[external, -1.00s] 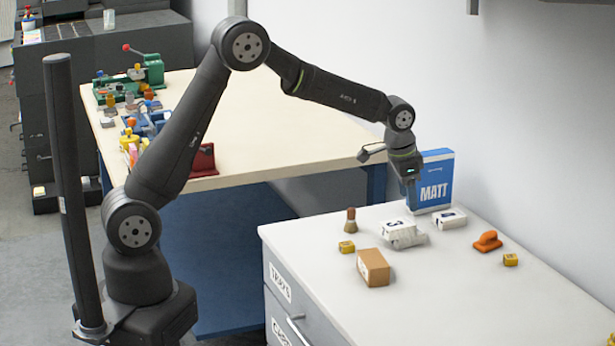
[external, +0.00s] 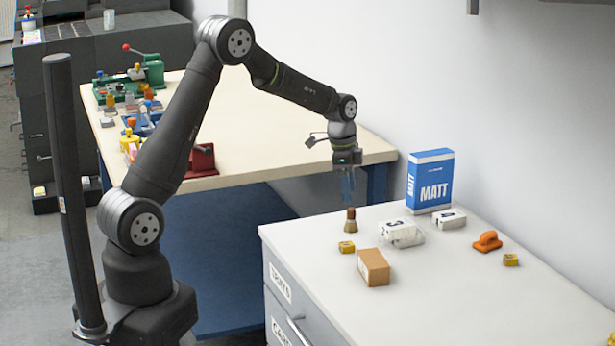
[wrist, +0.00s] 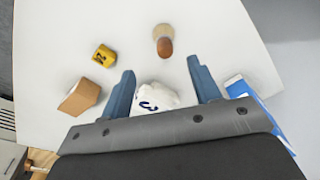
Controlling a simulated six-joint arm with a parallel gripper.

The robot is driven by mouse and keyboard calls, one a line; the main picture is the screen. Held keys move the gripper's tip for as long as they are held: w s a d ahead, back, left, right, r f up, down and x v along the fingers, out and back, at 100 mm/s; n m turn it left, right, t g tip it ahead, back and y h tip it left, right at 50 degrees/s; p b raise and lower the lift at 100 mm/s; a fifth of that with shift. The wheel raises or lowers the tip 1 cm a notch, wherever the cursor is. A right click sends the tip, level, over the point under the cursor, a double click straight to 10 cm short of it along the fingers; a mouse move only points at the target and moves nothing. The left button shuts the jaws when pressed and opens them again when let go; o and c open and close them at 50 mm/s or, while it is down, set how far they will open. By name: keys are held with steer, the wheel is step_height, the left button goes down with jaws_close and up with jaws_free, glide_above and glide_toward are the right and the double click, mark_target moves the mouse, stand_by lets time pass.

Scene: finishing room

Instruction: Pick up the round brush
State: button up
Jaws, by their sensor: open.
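My gripper (external: 347,200) is open and empty, pointing down just above the brush in the external view. In the wrist view my gripper (wrist: 161,77) has its two blue fingers well apart, and nothing is between the tips. I cannot tell the exact height gap.
A white bag marked 3 (external: 401,233) and another white pack (external: 449,219) lie right of the brush. A blue MATT box (external: 430,181) stands behind. A yellow block (external: 346,247) and cardboard box (external: 373,268) are in front. An orange sanding block (external: 487,241) is farther right.

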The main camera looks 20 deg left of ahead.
mark_target(350, 208)
steer(key=f, duration=0.4)
steer(key=shift+d, duration=0.25)
steer(key=f, duration=0.3)
steer(key=w+f, duration=0.1)
steer(key=f, duration=0.1)
steer(key=shift+d, duration=0.15)
steer(key=c, duration=1.1)
